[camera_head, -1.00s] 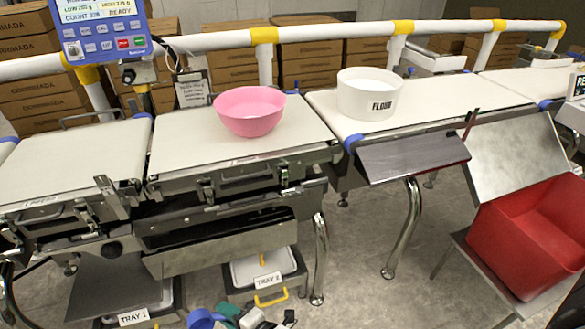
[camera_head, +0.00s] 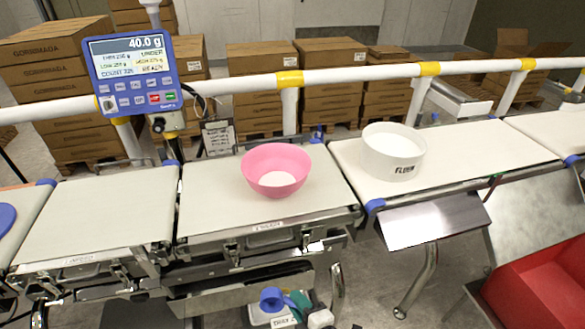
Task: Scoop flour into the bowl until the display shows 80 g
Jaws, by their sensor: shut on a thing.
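The pink bowl (camera_head: 275,168) stands upright on the middle belt section (camera_head: 215,205), with a small white patch of flour in its bottom. The white tub labelled FLOUR (camera_head: 393,151) stands on the belt section to its right. The blue display (camera_head: 135,67) reads 40.0 g and UNDER. The scoop's contents cannot be told.
A white and yellow guard rail (camera_head: 350,72) runs behind the belts, with stacked cartons (camera_head: 263,105) beyond. A red bin (camera_head: 540,290) stands at the lower right. A grey sloping plate (camera_head: 430,218) hangs before the tub. The left belt section (camera_head: 95,215) is mostly bare.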

